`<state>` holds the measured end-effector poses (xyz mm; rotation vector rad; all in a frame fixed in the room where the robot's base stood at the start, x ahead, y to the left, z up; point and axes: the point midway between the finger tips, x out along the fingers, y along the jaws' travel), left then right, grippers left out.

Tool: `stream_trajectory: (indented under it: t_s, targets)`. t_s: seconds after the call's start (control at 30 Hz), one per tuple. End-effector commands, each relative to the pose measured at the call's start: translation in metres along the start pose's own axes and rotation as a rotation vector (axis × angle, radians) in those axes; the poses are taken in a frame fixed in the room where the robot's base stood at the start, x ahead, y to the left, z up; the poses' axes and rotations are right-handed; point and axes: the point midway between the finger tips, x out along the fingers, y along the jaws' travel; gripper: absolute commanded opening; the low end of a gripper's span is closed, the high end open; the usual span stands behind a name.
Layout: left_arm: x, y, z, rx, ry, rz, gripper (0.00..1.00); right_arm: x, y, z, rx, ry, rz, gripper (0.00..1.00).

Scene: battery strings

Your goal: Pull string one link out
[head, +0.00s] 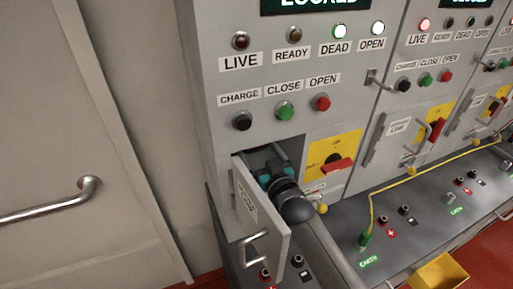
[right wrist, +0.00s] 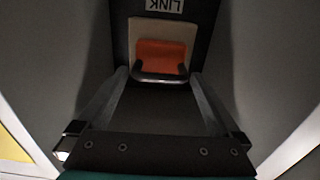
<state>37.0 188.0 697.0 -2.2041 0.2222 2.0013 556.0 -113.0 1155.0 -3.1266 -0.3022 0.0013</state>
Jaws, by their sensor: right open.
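The first string's grey cabinet (head: 220,90) has its link compartment door (head: 262,215) swung open toward me. My right gripper (head: 268,165) reaches into that compartment, and the link is hidden there in the head view. In the right wrist view the link shows as an orange block (right wrist: 160,55) on a pale plate, with a dark bar handle (right wrist: 160,78) in front. An upside-down LINK label (right wrist: 165,5) is above it. My right gripper's open fingers (right wrist: 158,85) stand on either side of the handle, apart from each other. My left gripper is not in view.
The cabinet's DEAD and OPEN lamps (head: 371,43) are lit. A red rotary switch (head: 338,165) is right of the compartment. A yellow cable (head: 440,166) runs over the ledge to a green earth plug (head: 364,240). A yellow bin (head: 440,272) is at lower right.

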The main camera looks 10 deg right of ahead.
Motion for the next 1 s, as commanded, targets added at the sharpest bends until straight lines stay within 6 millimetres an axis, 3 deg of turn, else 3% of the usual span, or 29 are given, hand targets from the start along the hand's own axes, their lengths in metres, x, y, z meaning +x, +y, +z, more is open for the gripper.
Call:
stream_trajectory:
  t_s: [0.43,1.0]
  targets:
    - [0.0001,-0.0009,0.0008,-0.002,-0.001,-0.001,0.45,0.0082,-0.0001,-0.0005,0.0,0.001,0.0,1.0]
    - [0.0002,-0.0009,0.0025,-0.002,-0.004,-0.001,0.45,0.0079,0.0,-0.0003,0.0,0.0,0.0,0.37]
